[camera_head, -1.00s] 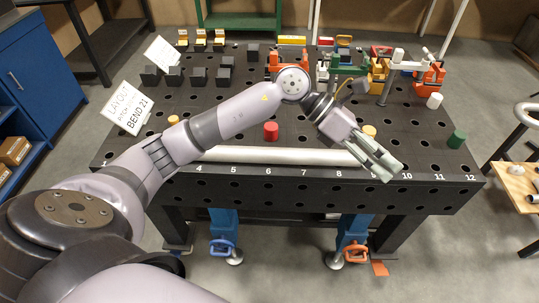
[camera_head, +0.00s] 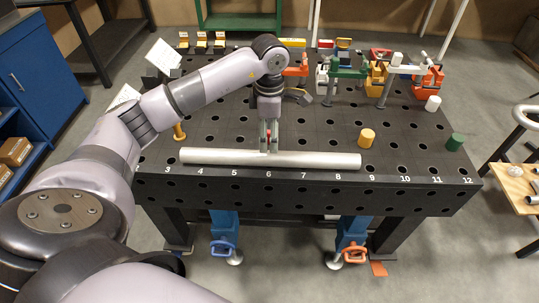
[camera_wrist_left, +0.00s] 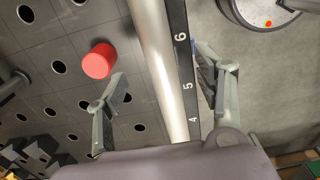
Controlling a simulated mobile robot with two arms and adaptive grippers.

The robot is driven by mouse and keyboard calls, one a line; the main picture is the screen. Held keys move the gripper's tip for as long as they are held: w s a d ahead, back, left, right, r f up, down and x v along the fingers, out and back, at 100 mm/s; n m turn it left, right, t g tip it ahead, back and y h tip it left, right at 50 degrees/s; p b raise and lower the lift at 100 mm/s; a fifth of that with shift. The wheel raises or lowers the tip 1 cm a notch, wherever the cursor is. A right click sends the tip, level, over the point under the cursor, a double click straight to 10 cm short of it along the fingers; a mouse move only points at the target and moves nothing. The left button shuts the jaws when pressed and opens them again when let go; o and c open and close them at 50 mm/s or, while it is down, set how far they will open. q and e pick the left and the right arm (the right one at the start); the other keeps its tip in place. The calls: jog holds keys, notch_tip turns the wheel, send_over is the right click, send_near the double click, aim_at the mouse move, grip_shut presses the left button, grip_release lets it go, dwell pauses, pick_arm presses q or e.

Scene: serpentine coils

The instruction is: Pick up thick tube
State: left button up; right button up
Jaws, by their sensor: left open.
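The thick tube (camera_head: 315,159) is a long pale metal cylinder lying along the front edge of the black table, from about number 3 to past 8. It also shows in the left wrist view (camera_wrist_left: 161,62), running between the two fingers. My left gripper (camera_head: 270,146) points down over the tube near number 6. In the left wrist view the left gripper (camera_wrist_left: 163,85) is open, with one finger on each side of the tube and a gap to both. Whether the fingertips reach below the tube's top is hard to tell. My right gripper does not show.
A red cylinder (camera_wrist_left: 99,61) stands close to one finger. An orange cylinder (camera_head: 367,138) and a green one (camera_head: 455,141) stand right on the perforated table (camera_head: 410,190). Clamps and fixtures (camera_head: 385,75) fill the back right. Floor lies beyond the front edge.

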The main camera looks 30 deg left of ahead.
aim_at(270, 154)
pick_arm(q)
notch_tip(270, 154, down, 3)
jog(key=shift+f, duration=0.2)
jog(key=shift+f+p, duration=0.5)
jog(key=shift+p, duration=0.15)
notch_tip(270, 154, down, 4)
jog(key=shift+w+a+r+p, duration=0.1)
jog(key=shift+w+r+p, duration=0.05)
jog(key=shift+p, duration=0.6)
jog(key=shift+f, duration=0.35)
jog(key=shift+c, duration=0.3)
jog(key=c, duration=1.4)
grip_shut()
jog(key=shift+w+r, duration=0.1)
